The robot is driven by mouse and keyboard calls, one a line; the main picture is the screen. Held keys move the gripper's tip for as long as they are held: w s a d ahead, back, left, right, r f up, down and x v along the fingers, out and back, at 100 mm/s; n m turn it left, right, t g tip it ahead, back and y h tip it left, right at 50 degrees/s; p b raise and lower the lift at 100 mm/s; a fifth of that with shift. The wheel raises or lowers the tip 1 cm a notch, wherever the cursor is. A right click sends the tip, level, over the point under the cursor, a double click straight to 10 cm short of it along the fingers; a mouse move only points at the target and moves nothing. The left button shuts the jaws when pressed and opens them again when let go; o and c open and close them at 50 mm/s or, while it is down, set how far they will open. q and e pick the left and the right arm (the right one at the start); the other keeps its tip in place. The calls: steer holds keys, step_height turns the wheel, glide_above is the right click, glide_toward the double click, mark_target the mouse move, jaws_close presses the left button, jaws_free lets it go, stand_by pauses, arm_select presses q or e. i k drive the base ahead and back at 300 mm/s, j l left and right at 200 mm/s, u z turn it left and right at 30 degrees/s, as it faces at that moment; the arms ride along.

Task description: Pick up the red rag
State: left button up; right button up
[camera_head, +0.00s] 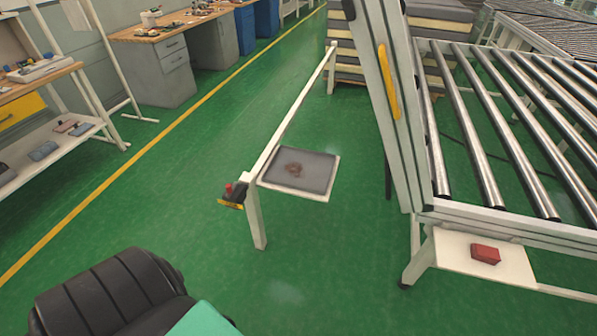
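Neither of my grippers shows in the head view, and nothing is seen held.
A roller conveyor (490,120) with a white frame fills the right. A white rail (295,112) carries a dark control with a red button (236,192). Workbenches (165,70) and a shelf with folded items (43,150) stand left.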

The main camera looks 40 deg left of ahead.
mark_target(488, 255)
steer(key=i+l, duration=0.2)
steer(key=i, duration=0.25)
steer(key=i+l, duration=0.2)
steer(key=i, duration=0.25)
steer(key=i+l+z, duration=0.1)
steer(key=i, duration=0.35)
steer(key=l, duration=0.1)
